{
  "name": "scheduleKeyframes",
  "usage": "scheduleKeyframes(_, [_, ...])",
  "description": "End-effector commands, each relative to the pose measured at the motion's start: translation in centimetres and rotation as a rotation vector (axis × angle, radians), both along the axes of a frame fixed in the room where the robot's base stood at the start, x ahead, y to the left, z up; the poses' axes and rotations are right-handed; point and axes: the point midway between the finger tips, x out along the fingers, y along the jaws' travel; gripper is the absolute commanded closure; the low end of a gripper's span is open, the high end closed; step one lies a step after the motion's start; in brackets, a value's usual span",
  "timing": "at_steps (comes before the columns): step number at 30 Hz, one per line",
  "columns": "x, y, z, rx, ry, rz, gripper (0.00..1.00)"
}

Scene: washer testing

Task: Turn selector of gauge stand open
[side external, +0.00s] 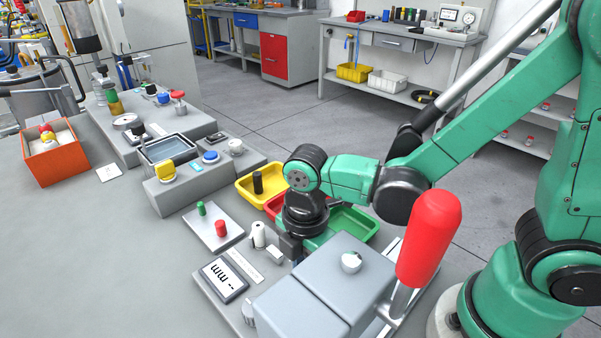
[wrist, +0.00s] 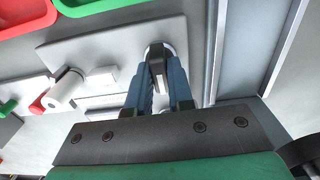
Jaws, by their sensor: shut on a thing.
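The gauge stand seems to be the grey unit at the front of the side view, with a pale base plate (wrist: 100,42) in the wrist view. Its selector (wrist: 159,50) is a round knob with a light rim and a raised grip bar. My gripper (wrist: 155,82) is over it, its two blue-grey fingers closed on the bar. In the side view my gripper (side external: 291,246) points down beside the grey housing (side external: 325,285), and the selector is hidden there. A tilted display (side external: 224,279) stands to the left. I cannot tell which position the selector marks.
A large red lever handle (side external: 429,238) rises right of the housing. A white cylinder (side external: 258,235) stands close to my gripper on the left. Yellow (side external: 244,190) and green (side external: 352,224) trays lie behind.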

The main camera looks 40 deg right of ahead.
Motion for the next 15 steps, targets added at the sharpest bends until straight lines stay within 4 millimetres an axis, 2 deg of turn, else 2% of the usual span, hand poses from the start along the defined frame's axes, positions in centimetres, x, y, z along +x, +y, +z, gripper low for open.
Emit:
scheduleKeyframes(8, [0.02,0.03,0.02,0.001,0.000,0.003,1.00])
scheduleKeyframes(9, [0.02,0.03,0.02,0.001,0.000,0.003,0.72])
scheduleKeyframes(11, [0.02,0.03,0.01,0.001,0.000,0.002,0.54])
scheduleKeyframes(12, [0.01,0.03,0.01,0.001,0.000,0.002,0.51])
scheduleKeyframes(15, [0.01,0.02,0.01,0.001,0.000,0.001,0.51])
